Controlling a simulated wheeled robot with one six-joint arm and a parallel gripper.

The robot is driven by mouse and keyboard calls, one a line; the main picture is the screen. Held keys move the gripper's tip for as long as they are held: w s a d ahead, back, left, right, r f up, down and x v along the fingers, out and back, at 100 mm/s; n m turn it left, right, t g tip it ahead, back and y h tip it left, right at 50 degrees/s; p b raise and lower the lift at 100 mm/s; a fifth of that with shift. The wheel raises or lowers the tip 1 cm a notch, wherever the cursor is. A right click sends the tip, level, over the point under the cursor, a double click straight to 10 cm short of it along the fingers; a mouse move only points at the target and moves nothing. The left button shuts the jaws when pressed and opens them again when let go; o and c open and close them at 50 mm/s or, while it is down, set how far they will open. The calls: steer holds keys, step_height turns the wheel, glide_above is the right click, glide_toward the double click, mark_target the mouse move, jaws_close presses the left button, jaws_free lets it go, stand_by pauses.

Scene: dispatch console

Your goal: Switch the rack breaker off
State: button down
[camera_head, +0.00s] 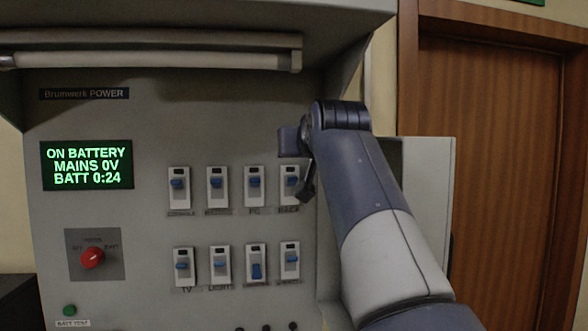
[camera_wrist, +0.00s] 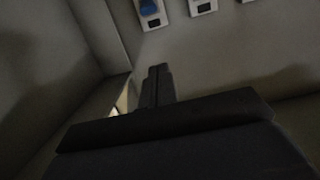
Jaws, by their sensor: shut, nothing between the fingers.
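The rack breaker (camera_head: 290,182) is the rightmost switch in the top row of the grey panel, a white plate with a blue lever. Its lever sits at about the same height as those of its row neighbours and looks up. My gripper (camera_head: 305,192) is shut and empty, just right of this breaker in the head view. I cannot tell whether it touches the plate. In the wrist view my closed fingers (camera_wrist: 157,80) point toward the panel, apart from a white breaker plate with a blue lever (camera_wrist: 150,8) at the top edge, probably the rack breaker.
Several other breakers, such as the PC breaker (camera_head: 254,184), fill two rows. A display (camera_head: 87,165) reads "ON BATTERY, MAINS 0V, BATT 0:24". A red rotary knob (camera_head: 92,258) sits lower left. A hood (camera_head: 160,45) overhangs the panel; a side wall (camera_wrist: 100,30) stands close to my gripper.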

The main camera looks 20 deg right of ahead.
steer(key=p, duration=0.4)
glide_above(292, 181)
steer(key=shift+w+d+f, duration=0.2)
steer(key=shift+w+f, duration=0.1)
steer(key=shift+f, duration=0.3)
steer(key=shift+s+f+b, duration=0.2)
steer(key=shift+s+f, duration=0.05)
steer(key=shift+f, duration=0.35)
steer(key=shift+s+f+b, duration=0.15)
steer(key=shift+s+f, duration=0.05)
steer(key=shift+f, duration=0.4)
steer(key=shift+s+a+f, duration=0.1)
steer(key=shift+s+f, duration=0.1)
steer(key=shift+f, duration=0.5)
steer(key=shift+s, duration=0.15)
steer(key=shift+f+b, duration=0.2)
steer(key=shift+b, duration=0.1)
steer(key=shift+t+b, duration=0.3)
steer(key=shift+b, duration=0.35)
